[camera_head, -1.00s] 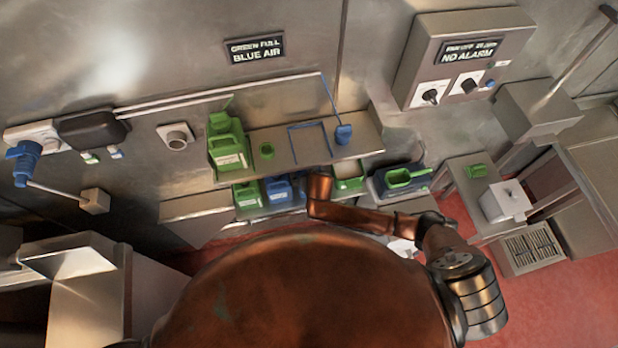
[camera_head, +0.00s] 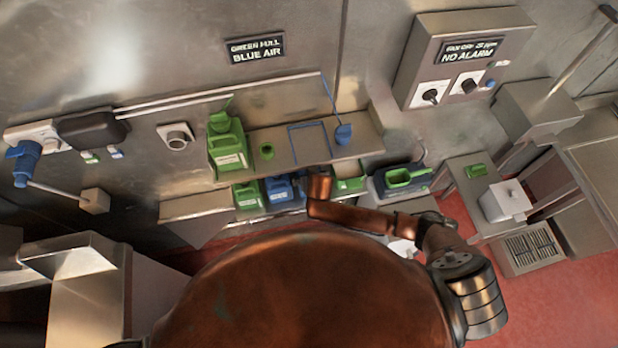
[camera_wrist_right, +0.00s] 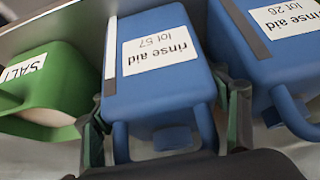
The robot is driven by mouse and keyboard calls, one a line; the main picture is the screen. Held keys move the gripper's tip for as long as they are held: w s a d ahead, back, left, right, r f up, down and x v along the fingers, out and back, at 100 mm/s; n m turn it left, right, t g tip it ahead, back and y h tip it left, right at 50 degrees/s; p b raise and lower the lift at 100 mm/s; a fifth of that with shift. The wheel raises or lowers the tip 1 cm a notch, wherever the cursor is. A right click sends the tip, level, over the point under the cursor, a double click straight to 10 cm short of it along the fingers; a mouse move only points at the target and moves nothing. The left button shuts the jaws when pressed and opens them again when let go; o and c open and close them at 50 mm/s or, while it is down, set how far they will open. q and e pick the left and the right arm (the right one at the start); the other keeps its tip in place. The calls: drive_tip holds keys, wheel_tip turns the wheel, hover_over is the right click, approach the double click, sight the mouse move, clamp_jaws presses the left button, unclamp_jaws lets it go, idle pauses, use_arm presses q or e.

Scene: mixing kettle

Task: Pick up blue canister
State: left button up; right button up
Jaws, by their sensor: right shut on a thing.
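A blue canister labelled "rinse aid lot 57" (camera_wrist_right: 160,62) fills the middle of the right wrist view. My right gripper (camera_wrist_right: 167,112) is shut on it, with one finger against each side. A second blue canister, labelled "rinse aid lot 26" (camera_wrist_right: 272,50), stands close beside it on the right. In the head view, a blue canister (camera_head: 279,191) shows on the lower shelf, left of the end of my right arm. The arm hides part of that area, and the right fingers cannot be made out there. My left gripper is in neither view.
A green container marked SALT (camera_wrist_right: 45,92) is close to the left finger. In the head view, a green canister (camera_head: 247,195) stands left of the blue one. The upper shelf (camera_head: 345,142) overhangs the row. A green-and-white box (camera_head: 348,178) is right of the arm's end.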

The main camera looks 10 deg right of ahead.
drive_tip(key=shift+w+r, duration=0.1)
drive_tip(key=shift+r, duration=0.05)
drive_tip(key=shift+c, duration=0.7)
drive_tip(key=shift+r, duration=0.15)
